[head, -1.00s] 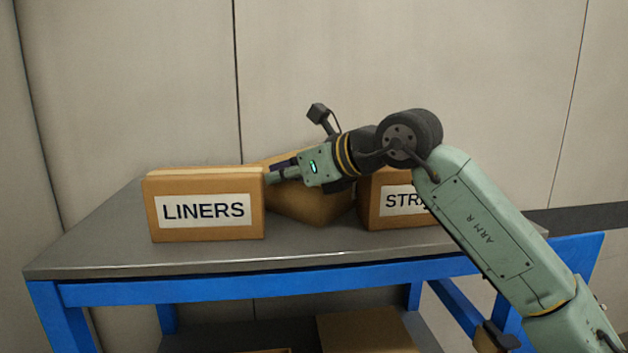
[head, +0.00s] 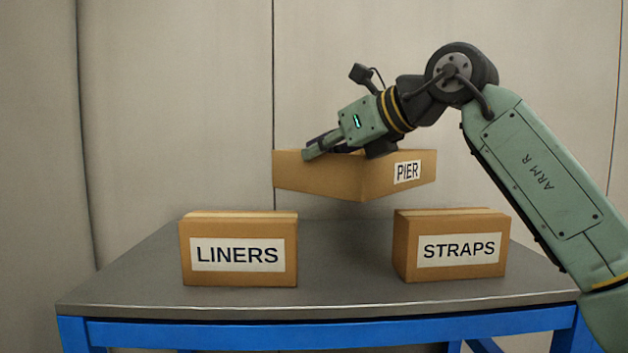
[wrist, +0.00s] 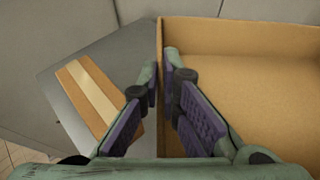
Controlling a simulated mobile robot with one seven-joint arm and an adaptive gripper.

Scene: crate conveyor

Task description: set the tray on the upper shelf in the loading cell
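The tray is an open-topped brown cardboard box (head: 335,180) with a PIER label on its right face. It hangs in the air above the back of the bench, between and behind two labelled boxes. My gripper (head: 312,154) is shut on one of its walls. In the wrist view, the fingers (wrist: 160,78) straddle the wall of the tray (wrist: 240,38), one inside and one outside. The part of the tray's inside that shows is bare. I cannot make out the upper shelf in these frames.
A grey-topped blue bench (head: 345,282) stands below the tray. A LINERS box (head: 240,275) sits on its left and a STRAPS box (head: 455,275) on its right, with clear bench top between them. A pale panelled wall (head: 180,100) is behind.

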